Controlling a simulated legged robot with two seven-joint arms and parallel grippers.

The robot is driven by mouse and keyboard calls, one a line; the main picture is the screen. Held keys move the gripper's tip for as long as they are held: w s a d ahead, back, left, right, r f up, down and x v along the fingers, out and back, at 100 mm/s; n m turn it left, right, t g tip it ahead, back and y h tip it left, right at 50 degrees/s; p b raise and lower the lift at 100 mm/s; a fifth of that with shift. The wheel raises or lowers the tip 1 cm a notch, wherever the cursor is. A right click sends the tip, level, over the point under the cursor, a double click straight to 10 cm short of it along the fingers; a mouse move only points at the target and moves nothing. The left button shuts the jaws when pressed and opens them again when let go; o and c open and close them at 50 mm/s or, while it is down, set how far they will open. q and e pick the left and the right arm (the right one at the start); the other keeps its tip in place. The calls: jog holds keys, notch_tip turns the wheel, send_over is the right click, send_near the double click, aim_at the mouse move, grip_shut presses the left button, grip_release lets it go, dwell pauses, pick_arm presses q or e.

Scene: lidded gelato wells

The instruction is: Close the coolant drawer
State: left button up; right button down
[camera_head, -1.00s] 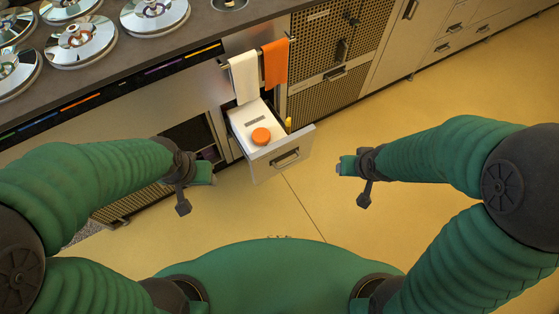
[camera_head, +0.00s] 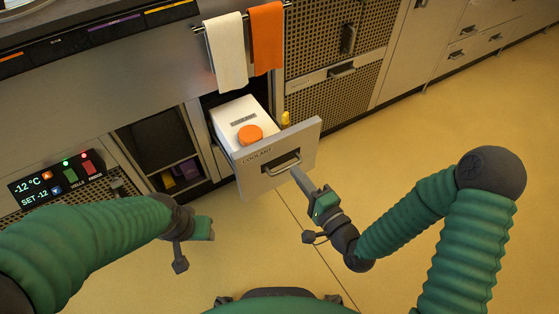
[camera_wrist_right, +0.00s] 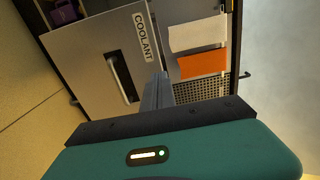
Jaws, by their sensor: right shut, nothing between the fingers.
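The coolant drawer (camera_head: 262,174) stands pulled out of the counter, its grey front marked COOLANT with a bar handle (camera_head: 283,164). Inside it sits a white container (camera_head: 232,112) with an orange cap (camera_head: 250,134). My right gripper (camera_head: 297,172) is shut and empty, its fingertips close to the drawer front near the handle's right end; contact cannot be told. In the right wrist view the fingers (camera_wrist_right: 158,80) point toward the drawer front (camera_wrist_right: 88,75), beside the handle (camera_wrist_right: 118,72). My left gripper (camera_head: 206,230) is at lower left, away from the drawer; its jaw state is unclear.
A white towel (camera_head: 226,52) and an orange towel (camera_head: 266,38) hang on a rail above the drawer. An open cubby (camera_head: 160,145) and a temperature display (camera_head: 38,190) lie to the left. Perforated panels (camera_head: 335,100) are to the right. The yellow floor in front is clear.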

aim_at(273, 144)
jog(key=b+x, duration=0.3)
jog(key=x, duration=0.6)
jog(key=shift+a+f, duration=0.15)
jog(key=shift+a, duration=0.15)
pick_arm(q)
jog(key=x, duration=0.2)
jog(key=s+x, duration=0.1)
jog(key=x, duration=0.1)
jog(key=shift+a+f, duration=0.1)
jog(key=shift+f, duration=0.35)
pick_arm(e)
jog(key=shift+w, duration=0.3)
jog(key=shift+a, duration=0.1)
